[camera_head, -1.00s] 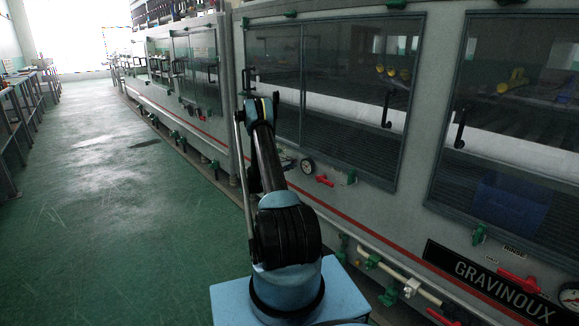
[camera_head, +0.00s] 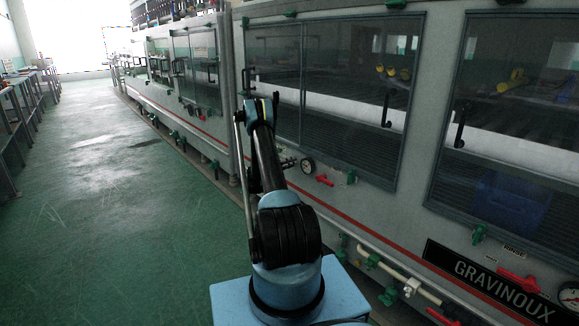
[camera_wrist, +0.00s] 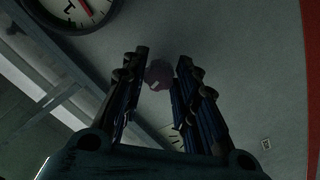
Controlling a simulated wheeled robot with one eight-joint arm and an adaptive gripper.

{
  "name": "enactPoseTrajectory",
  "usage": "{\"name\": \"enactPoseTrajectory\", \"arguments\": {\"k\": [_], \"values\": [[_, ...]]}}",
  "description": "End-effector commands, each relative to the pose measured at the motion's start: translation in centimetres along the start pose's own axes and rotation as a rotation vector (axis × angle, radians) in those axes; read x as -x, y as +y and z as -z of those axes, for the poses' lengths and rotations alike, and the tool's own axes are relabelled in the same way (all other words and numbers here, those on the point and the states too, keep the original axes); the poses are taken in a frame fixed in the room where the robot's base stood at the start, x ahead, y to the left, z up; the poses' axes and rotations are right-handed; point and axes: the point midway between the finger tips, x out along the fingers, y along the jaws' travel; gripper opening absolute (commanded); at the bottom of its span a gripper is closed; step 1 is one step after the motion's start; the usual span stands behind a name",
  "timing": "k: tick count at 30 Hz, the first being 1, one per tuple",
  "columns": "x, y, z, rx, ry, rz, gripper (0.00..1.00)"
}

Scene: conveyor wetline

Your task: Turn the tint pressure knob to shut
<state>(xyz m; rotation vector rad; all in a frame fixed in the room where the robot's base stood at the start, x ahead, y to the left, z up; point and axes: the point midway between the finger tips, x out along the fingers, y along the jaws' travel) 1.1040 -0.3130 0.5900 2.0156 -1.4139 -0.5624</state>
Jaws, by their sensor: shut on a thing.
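The tint pressure knob (camera_wrist: 158,74) is a small round, dull purple-brown knob on the grey panel, with a small pale mark on its face. It shows in the wrist view between the fingertips of my gripper (camera_wrist: 162,68). The two dark fingers stand on either side of it and are shut on it. Part of a pale dial plate with dark tick marks (camera_wrist: 173,136) shows between the fingers, below the knob in the picture. In the head view my arm hides most of this spot, and I cannot make out the knob there.
A round gauge (camera_wrist: 78,12) with a red needle sits near the gripper; a white-faced gauge (camera_head: 308,166) shows right of my arm. Red handles (camera_head: 325,181) and green valves (camera_head: 351,177) stick out from the panel. A pipe (camera_head: 392,275) runs low along it. The green floor (camera_head: 120,220) is clear.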

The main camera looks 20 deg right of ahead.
Motion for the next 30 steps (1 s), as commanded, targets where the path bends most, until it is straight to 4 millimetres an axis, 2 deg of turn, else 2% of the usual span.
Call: {"name": "enactPoseTrajectory", "arguments": {"k": [12,30], "values": [[-0.09,-0.16,-0.19,-0.262,-0.004,0.001,0.04],[-0.06,-0.21,-0.08,-0.333,-0.002,0.002,0.04]]}}
